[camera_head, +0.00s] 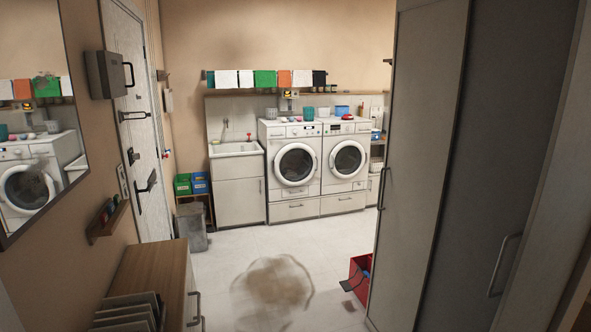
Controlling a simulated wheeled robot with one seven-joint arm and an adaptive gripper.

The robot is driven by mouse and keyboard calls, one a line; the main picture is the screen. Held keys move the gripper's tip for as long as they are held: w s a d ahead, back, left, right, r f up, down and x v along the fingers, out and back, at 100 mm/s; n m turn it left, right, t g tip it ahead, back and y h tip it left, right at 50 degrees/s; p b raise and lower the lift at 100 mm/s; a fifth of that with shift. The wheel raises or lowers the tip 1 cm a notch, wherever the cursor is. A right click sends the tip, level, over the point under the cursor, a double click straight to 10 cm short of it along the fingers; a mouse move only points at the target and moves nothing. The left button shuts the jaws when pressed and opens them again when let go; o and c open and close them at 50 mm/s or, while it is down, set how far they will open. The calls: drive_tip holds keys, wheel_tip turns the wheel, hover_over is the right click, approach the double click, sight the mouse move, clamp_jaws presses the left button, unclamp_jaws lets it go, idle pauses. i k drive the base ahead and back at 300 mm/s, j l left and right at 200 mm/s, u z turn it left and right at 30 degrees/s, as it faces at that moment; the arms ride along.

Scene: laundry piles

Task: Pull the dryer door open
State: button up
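Two white front-loading machines stand side by side at the back wall: a left machine (271,141) and a right machine (362,141). Each has a round door with dark glass, the left door (295,165) and the right door (347,160). Both doors look shut. I cannot tell for certain which machine is the dryer. Part of one machine also shows in the mirror (40,110) on the left wall. My gripper is not in view, and the machines are some way off across the room.
White floor (235,245) lies open before the machines, with a blurred brown patch (275,285) nearer me. A tall cabinet (425,150) stands close on the right, with a red box (358,278) beside its base. A wooden-topped low cabinet (150,270) is at left; a grey bin (190,228) stands beyond.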

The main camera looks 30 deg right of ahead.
sight(276, 166)
drive_tip(key=i+l+z, duration=0.25)
drive_tip(key=i+j+z, duration=0.2)
drive_tip(key=i, duration=0.3)
drive_tip(key=i+l+z, duration=0.15)
drive_tip(key=i, duration=4.75)
drive_tip(key=i+j+z, duration=0.15)
drive_tip(key=i, duration=0.55)
drive_tip(key=i+j, duration=0.1)
drive_tip(key=i, duration=0.6)
drive_tip(key=i+j+z, duration=0.15)
drive_tip(key=i+z, duration=0.15)
drive_tip(key=i, duration=0.25)
